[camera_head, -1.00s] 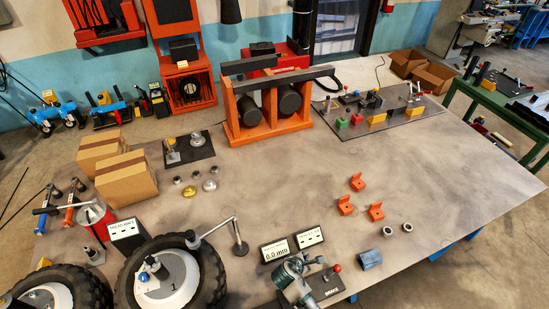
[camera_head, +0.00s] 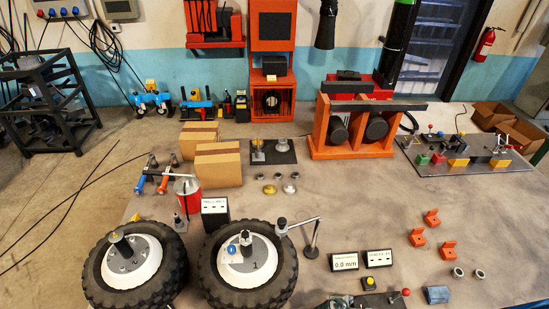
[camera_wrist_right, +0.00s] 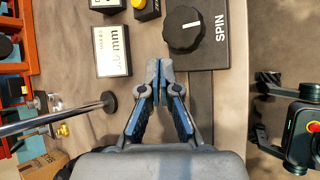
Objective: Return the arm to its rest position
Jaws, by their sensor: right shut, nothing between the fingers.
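My right gripper (camera_wrist_right: 158,76) is shut with nothing between its blue-lined fingers in the right wrist view. Its fingertips are beside the left edge of the black SPIN panel (camera_wrist_right: 218,48), which carries a round black knob (camera_wrist_right: 186,30). The rest of the right arm is out of the picture. My left gripper is in neither view.
A 0.0 mm display (camera_head: 345,262), a yellow button (camera_head: 368,282) and a thin stand (camera_head: 311,240) are near the right gripper. Orange brackets (camera_head: 432,218) lie to the right. The table middle is bare.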

